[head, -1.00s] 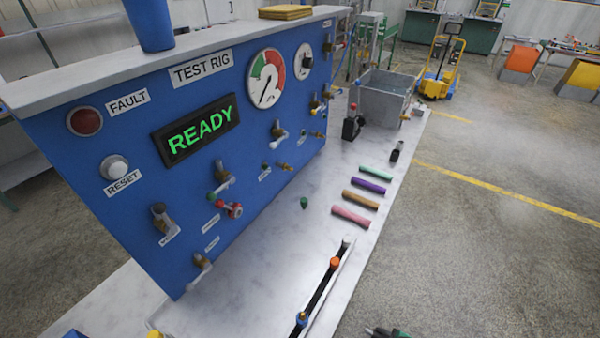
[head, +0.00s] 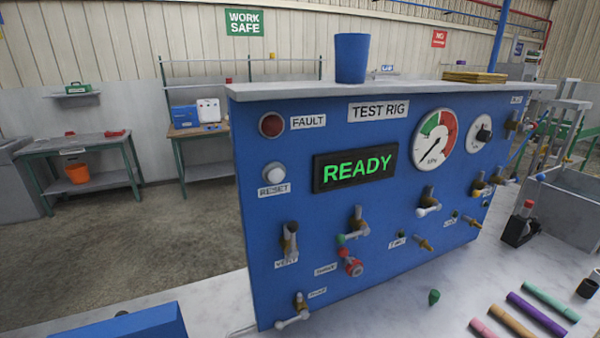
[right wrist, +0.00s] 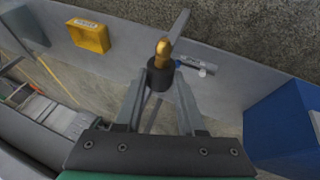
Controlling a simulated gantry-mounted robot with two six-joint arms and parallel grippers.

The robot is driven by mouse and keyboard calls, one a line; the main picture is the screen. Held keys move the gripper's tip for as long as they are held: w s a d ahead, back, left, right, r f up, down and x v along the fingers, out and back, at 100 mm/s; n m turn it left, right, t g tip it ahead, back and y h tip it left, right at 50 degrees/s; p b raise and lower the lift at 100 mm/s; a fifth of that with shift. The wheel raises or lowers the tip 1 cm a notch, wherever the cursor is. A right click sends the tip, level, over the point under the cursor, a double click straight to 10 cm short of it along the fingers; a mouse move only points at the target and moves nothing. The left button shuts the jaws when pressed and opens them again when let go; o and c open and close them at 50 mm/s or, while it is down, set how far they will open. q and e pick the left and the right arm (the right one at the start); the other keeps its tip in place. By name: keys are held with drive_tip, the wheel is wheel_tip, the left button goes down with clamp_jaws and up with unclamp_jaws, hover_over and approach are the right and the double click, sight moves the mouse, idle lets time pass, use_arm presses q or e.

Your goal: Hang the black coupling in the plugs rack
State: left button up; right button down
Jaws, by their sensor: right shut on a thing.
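In the right wrist view my right gripper (right wrist: 160,88) is shut on a black coupling (right wrist: 159,74), a short black collar with a brass tip standing out of its far end. The fingers press on it from both sides. Neither gripper shows in the head view now. No rack that I can surely tell as the plugs rack is in view; a yellow labelled holder (right wrist: 89,36) is at the upper left of the right wrist view, its label too small to read.
The blue test rig (head: 340,240) reads READY. A grey bin (head: 568,205) stands at the right. A blue box (right wrist: 285,125) is right in the wrist view.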

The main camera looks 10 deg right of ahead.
wheel_tip(320, 180, up, 37)
drive_tip(key=p, duration=3.6)
drive_tip(key=shift+p, duration=0.35)
